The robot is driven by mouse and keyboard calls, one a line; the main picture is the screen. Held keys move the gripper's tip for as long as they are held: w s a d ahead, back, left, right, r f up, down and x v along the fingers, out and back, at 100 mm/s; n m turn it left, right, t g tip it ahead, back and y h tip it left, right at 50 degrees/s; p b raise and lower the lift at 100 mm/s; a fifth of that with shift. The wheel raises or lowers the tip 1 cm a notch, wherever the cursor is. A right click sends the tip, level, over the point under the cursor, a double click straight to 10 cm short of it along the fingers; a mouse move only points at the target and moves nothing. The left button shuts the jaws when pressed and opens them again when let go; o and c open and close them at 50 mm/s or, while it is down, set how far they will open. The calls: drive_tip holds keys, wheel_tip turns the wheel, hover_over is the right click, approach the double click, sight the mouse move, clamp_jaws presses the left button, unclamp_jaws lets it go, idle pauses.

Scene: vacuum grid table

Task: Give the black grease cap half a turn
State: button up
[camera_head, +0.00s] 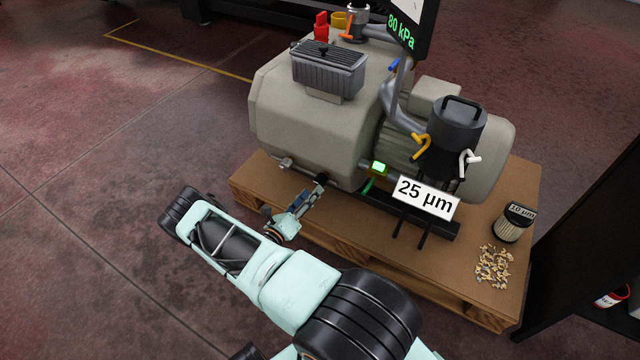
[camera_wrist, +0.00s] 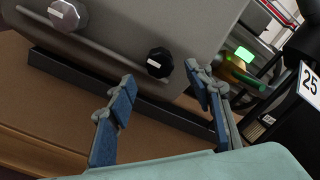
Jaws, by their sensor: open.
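The black grease cap (camera_wrist: 159,62) is a dark faceted knob with a white mark, low on the pump's grey end face. In the wrist view it shows just beyond and between my fingertips, apart from both. My gripper (camera_wrist: 161,82) is open and empty, with one blue-padded finger on each side of the cap's line. In the head view my gripper (camera_head: 307,197) is at the pump's lower front edge, and the black cap (camera_head: 321,178) shows just past it, small and partly hidden.
A silver-grey knob (camera_wrist: 68,15) with a white mark sits left of the black cap. The pump (camera_head: 310,120) stands on a wooden pallet (camera_head: 470,270). A green-lit fitting (camera_head: 379,167) is to the right. A filter cartridge (camera_head: 511,224) and loose debris (camera_head: 494,267) lie farther right.

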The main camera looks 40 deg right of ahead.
sight(320, 182)
drive_tip(key=b+x, duration=0.1)
drive_tip(key=x, duration=0.5)
drive_tip(key=shift+w+d, duration=0.1)
drive_tip(key=shift+d, duration=0.15)
drive_tip(key=c, duration=1.2)
drive_tip(key=shift+o, duration=0.2)
drive_tip(key=shift+m, duration=0.3)
